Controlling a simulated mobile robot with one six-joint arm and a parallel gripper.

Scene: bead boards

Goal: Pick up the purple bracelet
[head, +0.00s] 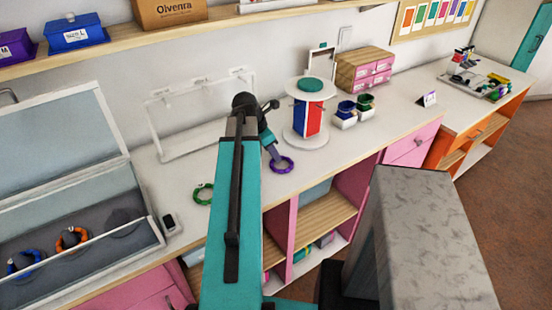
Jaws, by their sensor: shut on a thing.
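The purple bracelet (283,169) is a ring at the tip of my gripper (273,153), over the white counter in the middle of the head view. My gripper is shut on the bracelet at its upper left edge. I cannot tell whether the ring touches the counter or is just above it. My teal arm reaches up from the bottom of the picture and hides part of the counter.
A green bracelet (203,194) lies on the counter (345,150) left of my arm. A white rack (165,125) stands behind it. A round stand (308,110) and small pots (346,114) are right. A glass-lidded case (80,235) holds orange and blue bracelets.

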